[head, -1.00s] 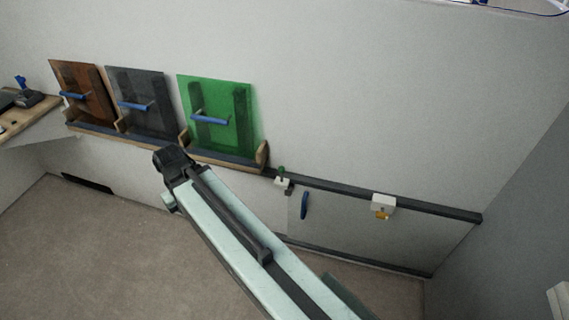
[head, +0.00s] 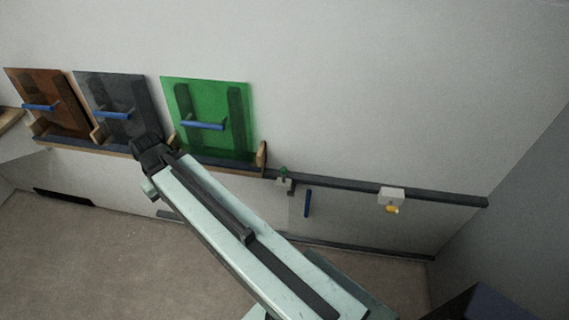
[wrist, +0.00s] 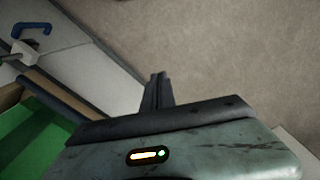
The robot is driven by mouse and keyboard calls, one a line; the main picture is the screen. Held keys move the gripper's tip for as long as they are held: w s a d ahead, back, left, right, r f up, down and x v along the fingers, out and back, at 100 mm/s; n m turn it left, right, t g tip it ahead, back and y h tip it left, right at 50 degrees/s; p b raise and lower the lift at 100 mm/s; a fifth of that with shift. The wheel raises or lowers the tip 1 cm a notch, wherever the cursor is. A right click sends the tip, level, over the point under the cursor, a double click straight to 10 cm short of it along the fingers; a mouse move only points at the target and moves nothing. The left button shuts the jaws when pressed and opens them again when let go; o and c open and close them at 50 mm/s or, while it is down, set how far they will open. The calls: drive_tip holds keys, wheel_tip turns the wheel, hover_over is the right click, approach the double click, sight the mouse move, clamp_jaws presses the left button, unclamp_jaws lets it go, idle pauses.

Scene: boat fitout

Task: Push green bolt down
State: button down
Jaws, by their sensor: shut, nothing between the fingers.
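The green bolt (head: 284,171) stands upright in a small pale block on the dark rail, just right of the green panel in the head view. In the wrist view a white block (wrist: 20,50) with a dark part shows at the upper left; whether that part is the bolt I cannot tell. My gripper (wrist: 158,77) is shut and empty in the wrist view, over the floor and apart from the white block. In the head view my arm reaches up left, its far end well left of the bolt; the fingers are hidden there.
A blue handle (head: 308,203) is on the low grey panel below the rail (head: 400,194). A white block with a yellow part (head: 391,196) sits further right. Green (head: 208,110), grey (head: 112,105) and brown (head: 45,105) panels with blue handles stand in a wooden rack.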

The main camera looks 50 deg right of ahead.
drive_tip(key=s+d+n+t+y, duration=0.2)
drive_tip(key=s+d+n+y, duration=0.1)
drive_tip(key=d, duration=1.8)
drive_tip(key=s+d+r+n+t, duration=0.1)
drive_tip(key=s+d+r+t, duration=0.1)
drive_tip(key=s+d, duration=0.4)
drive_tip(key=s+d+r+n+t+b, duration=0.1)
drive_tip(key=s+d, duration=0.6)
drive_tip(key=d, duration=0.8)
drive_tip(key=shift+d+r+n+t, duration=0.35)
drive_tip(key=shift+r+n+t, duration=0.3)
drive_tip(key=shift+t, duration=0.25)
drive_tip(key=shift+s+f, duration=0.15)
drive_tip(key=b, duration=0.9)
hover_over(285, 170)
wheel_tip(285, 170, down, 9)
drive_tip(key=shift+r, duration=0.1)
drive_tip(key=shift+s+d+f+b, duration=0.1)
drive_tip(key=shift+d+f+b, duration=0.05)
drive_tip(key=shift+f+b, duration=0.45)
drive_tip(key=shift+s+d+f+b, duration=0.1)
drive_tip(key=shift+f+b, duration=0.4)
drive_tip(key=shift+f, duration=0.05)
drive_tip(key=shift+f+b, duration=0.4)
drive_tip(key=shift+r, duration=0.1)
